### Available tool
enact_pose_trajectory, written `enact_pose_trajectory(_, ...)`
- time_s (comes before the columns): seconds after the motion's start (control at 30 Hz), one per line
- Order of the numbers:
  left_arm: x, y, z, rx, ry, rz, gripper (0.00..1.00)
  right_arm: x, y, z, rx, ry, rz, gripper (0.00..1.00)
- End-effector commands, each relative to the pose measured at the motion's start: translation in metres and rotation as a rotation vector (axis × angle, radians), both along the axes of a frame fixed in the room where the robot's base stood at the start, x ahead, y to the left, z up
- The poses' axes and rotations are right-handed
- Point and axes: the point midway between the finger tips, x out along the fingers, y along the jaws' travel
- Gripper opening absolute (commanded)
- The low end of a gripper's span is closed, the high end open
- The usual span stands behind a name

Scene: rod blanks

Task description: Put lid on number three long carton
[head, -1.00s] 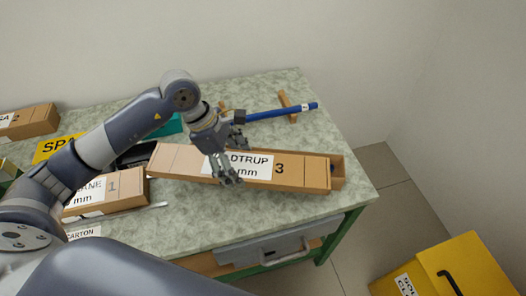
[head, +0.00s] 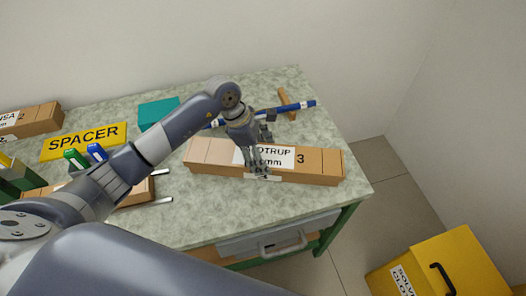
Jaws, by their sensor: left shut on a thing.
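The long cardboard lid (head: 215,156) bears a white label, partly hidden, and the number 3. It lies lengthwise over the number three long carton, with its right end near the carton's right end. The lid hides nearly all of the carton, and I cannot tell whether it is fully seated. My left gripper (head: 258,170) comes from above and is shut on the lid near its middle, covering part of the label. My right gripper is out of view.
A blue rod (head: 297,107) rests on wooden supports behind the lid. A yellow SPACER sign (head: 84,142), teal box (head: 158,112) and another carton (head: 38,118) stand to the left. A yellow bin (head: 440,270) is on the floor at right.

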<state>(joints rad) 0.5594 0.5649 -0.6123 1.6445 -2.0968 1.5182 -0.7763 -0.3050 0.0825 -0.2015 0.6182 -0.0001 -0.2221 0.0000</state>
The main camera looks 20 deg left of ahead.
Motion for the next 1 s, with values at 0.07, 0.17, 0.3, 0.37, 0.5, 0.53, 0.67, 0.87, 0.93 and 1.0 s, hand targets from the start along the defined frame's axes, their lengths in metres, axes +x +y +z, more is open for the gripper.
enact_pose_trajectory(0.07, 0.0, 0.0, 0.0, 0.0, 0.0, 0.0, 0.55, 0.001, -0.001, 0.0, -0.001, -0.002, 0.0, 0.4)
enact_pose_trajectory(0.17, 0.0, 0.0, -0.003, 0.0, 0.0, 0.0, 0.55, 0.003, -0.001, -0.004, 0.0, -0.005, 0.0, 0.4)
enact_pose_trajectory(0.3, 0.0, 0.0, -0.002, 0.0, 0.0, 0.0, 0.96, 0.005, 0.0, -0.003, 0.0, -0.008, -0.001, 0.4)
enact_pose_trajectory(0.37, 0.0, 0.0, -0.002, 0.0, 0.0, 0.0, 0.96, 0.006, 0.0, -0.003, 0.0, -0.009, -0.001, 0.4)
enact_pose_trajectory(0.5, 0.0, 0.0, -0.002, 0.0, 0.0, 0.0, 0.96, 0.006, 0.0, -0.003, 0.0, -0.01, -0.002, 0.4)
enact_pose_trajectory(0.53, 0.0, 0.0, -0.002, 0.0, 0.0, 0.0, 0.96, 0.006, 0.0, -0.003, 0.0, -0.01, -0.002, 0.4)
enact_pose_trajectory(0.67, 0.0, 0.0, -0.002, 0.0, 0.0, 0.0, 0.96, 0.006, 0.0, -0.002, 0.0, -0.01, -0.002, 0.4)
enact_pose_trajectory(0.87, 0.001, 0.004, 0.009, 0.0, -0.005, 0.0, 0.96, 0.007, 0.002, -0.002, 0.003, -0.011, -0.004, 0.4)
enact_pose_trajectory(0.93, 0.0, 0.009, 0.02, 0.001, -0.006, 0.0, 0.96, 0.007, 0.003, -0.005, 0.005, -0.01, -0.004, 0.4)
enact_pose_trajectory(1.0, -0.001, 0.015, 0.034, 0.002, -0.007, 0.0, 0.96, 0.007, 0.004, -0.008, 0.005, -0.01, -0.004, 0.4)
